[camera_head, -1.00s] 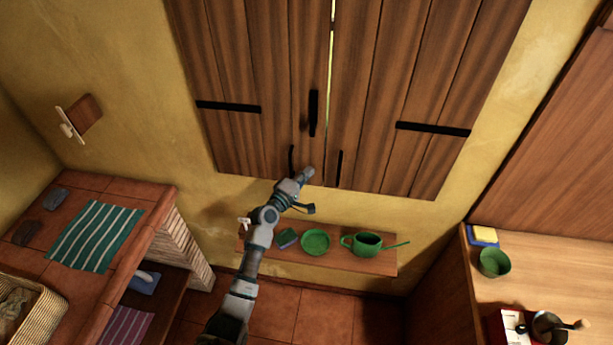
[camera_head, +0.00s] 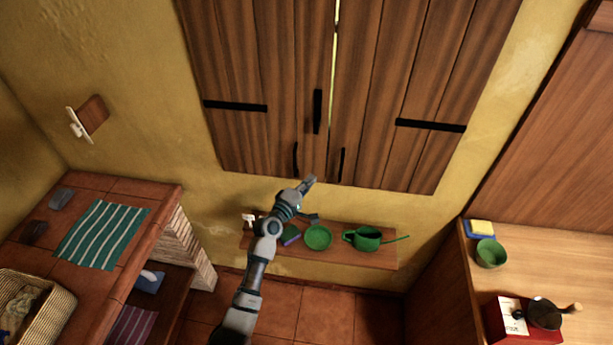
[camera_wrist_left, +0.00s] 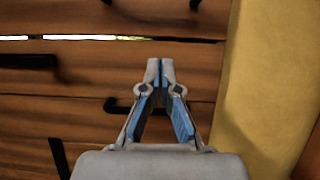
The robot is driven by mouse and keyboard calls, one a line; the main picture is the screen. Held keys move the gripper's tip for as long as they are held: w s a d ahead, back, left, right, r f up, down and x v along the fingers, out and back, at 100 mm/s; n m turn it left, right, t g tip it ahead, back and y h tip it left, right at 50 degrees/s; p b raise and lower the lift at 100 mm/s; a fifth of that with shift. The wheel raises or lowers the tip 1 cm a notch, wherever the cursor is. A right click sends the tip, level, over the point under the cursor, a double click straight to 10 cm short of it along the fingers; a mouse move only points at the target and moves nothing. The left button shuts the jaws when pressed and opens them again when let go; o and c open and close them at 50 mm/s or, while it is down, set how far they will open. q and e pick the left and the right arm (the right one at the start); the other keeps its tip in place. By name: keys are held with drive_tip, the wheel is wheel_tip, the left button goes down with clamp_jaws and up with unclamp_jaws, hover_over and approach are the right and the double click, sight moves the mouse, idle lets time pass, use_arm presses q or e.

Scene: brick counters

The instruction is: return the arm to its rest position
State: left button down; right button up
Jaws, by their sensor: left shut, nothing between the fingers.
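My left gripper (camera_head: 309,184) is shut and empty in the head view, just below the lower edge of the wooden shutters (camera_head: 383,110). Its arm comes up from the bottom and passes in front of the left part of the small wall shelf (camera_head: 340,256). In the left wrist view the closed fingertips (camera_wrist_left: 160,66) show in front of the shutter boards, with a black handle (camera_wrist_left: 125,104) behind them. Whether they touch the wood I cannot tell. My right gripper is not in view.
The shelf holds a green plate (camera_head: 318,237) and a green pot (camera_head: 366,238). A brick counter with a striped cloth (camera_head: 102,235) and a basket (camera_head: 52,314) is at the left. A wooden counter with a green bowl (camera_head: 491,253) is at the right.

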use_arm(q)
drive_tip(key=s+d, duration=0.6)
drive_tip(key=d, duration=0.1)
drive_tip(key=s+a+f+m+g+y, duration=0.1)
drive_tip(key=s+a+f+g+y, duration=0.15)
drive_tip(key=f, duration=0.85)
drive_tip(key=s+a+f+m+g+y, duration=0.1)
drive_tip(key=a+f, duration=0.3)
drive_tip(key=f, duration=0.8)
drive_tip(key=s+a+f+m+g+y, duration=0.1)
drive_tip(key=s+a+f+m+g, duration=0.15)
drive_tip(key=s+f, duration=0.65)
drive_tip(key=s+a+f+m+g+y, duration=0.15)
drive_tip(key=s+a+f, duration=0.3)
drive_tip(key=f, duration=0.85)
drive_tip(key=s+a+f+m+g+y, duration=0.1)
drive_tip(key=s+a+f, duration=0.5)
drive_tip(key=s, duration=0.7)
drive_tip(key=s+a+f+m+g+y, duration=0.2)
drive_tip(key=s+a+f, duration=0.4)
drive_tip(key=s, duration=0.7)
drive_tip(key=s+a+f+m+g+y, duration=0.1)
drive_tip(key=s+a+f+m+g, duration=0.2)
drive_tip(key=s+a+f, duration=0.4)
drive_tip(key=s+m, duration=0.1)
drive_tip(key=s, duration=0.6)
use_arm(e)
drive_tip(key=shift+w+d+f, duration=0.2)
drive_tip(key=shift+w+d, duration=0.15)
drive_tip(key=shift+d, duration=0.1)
